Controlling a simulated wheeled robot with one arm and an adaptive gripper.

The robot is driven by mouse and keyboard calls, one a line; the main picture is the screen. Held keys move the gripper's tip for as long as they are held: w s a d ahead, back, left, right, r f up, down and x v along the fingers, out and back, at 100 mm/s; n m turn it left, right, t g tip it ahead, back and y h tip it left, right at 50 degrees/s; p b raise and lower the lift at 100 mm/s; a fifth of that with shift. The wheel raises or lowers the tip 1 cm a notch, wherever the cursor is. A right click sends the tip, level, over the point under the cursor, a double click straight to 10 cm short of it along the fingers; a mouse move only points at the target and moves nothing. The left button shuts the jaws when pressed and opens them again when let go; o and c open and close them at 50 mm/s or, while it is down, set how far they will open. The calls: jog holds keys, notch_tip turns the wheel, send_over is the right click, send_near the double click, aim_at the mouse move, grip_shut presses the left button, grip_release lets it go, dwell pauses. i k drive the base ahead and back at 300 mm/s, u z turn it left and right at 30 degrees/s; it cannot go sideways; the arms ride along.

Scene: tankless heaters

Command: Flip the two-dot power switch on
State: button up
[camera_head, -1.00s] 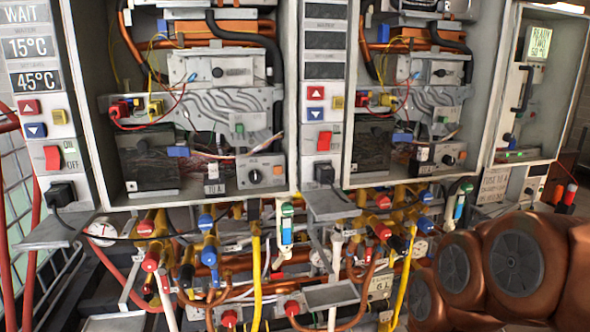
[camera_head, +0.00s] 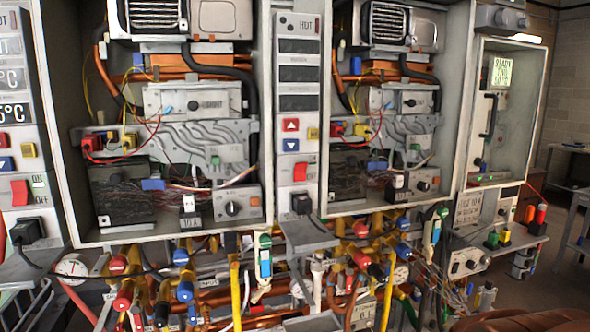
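Small marks show at the top of that panel near the word HOT, but I cannot count dots clearly. Another red rocker switch (camera_head: 20,192) with ON and OFF labels is on the left panel (camera_head: 15,165), whose displays are lit. I cannot tell the middle switch's exact position. My gripper is not in view; only copper-coloured parts, likely of my arm, show at the bottom right edge.
Open heater cabinets stand left and centre, and a smaller one with a lit green display (camera_head: 502,70) is at right. A grey shelf (camera_head: 310,240) juts out below the middle panel. Pipes, hoses and valves crowd the space below. Open floor lies at far right.

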aim_at(300, 168)
jog(key=k, duration=1.25)
jog(key=u, duration=0.95)
jog(key=i, duration=1.2)
jog(key=u, duration=0.15)
